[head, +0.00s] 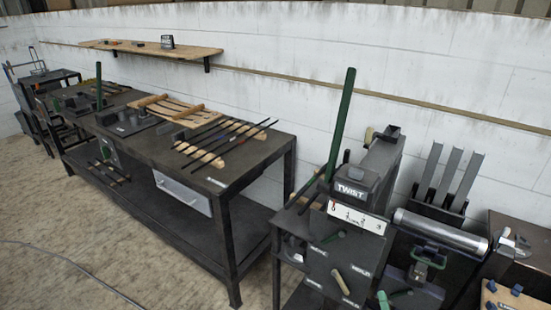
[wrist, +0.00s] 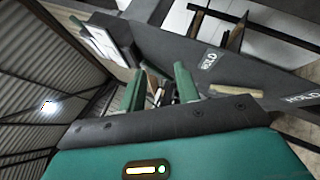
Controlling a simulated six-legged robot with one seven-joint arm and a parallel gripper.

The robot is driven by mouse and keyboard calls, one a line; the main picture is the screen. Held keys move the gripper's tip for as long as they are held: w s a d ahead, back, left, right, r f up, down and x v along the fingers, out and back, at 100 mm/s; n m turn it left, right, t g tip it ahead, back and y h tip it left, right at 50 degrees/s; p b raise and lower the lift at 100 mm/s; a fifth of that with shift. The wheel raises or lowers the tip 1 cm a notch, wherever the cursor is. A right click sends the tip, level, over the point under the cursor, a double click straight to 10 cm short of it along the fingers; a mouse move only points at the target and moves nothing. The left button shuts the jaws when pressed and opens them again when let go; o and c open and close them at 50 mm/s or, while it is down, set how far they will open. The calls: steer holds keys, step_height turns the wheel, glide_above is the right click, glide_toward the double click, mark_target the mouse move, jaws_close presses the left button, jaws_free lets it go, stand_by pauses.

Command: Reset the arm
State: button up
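My gripper (wrist: 158,80) shows in the wrist view as two green fingers standing apart above a dark bar and a teal body. It is open, and I see nothing held between the fingers. Small background shapes show through the gap, too small to name. I cannot make out my gripper or arm in the head view. The wrist view is tilted, with a dark labelled panel (wrist: 240,78) beyond the fingers on the right; one label reads HOLD.
In the head view, a dark machine marked TWIST (head: 350,190) stands at centre right, beside a tall green bar (head: 340,125). A metal cylinder (head: 440,231) lies to its right. A long workbench (head: 255,172) holds rods and wooden racks. Open floor (head: 60,235) lies at left.

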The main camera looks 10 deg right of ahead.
steer(key=w+a+r+n+g+y, duration=0.2)
steer(key=a+r+n+g+y, duration=0.15)
steer(key=a+n+y, duration=0.45)
steer(key=w+a+r+n+g+y, duration=0.25)
steer(key=a+r+n+y, duration=0.25)
steer(key=n+y, duration=0.45)
steer(key=s+a+r+n+g+h, duration=0.1)
steer(key=s+a+r+n+g, duration=0.2)
steer(key=a+n+g, duration=0.35)
steer(key=s+a+r+n+g, duration=0.2)
steer(key=a+r+n+g, duration=0.15)
steer(key=n+g, duration=0.45)
steer(key=s+a+r+n+t+h, duration=0.1)
steer(key=s+r+n+t+h, duration=0.1)
steer(key=r+n+h, duration=0.4)
steer(key=s+a+r+n+t+h, duration=0.2)
steer(key=r+n+h, duration=0.4)
steer(key=r+n, duration=0.4)
steer(key=s+n, duration=0.1)
steer(key=n, duration=0.2)
steer(key=shift+h, duration=0.35)
steer(key=shift+d+t, duration=0.15)
steer(key=shift+t, duration=0.1)
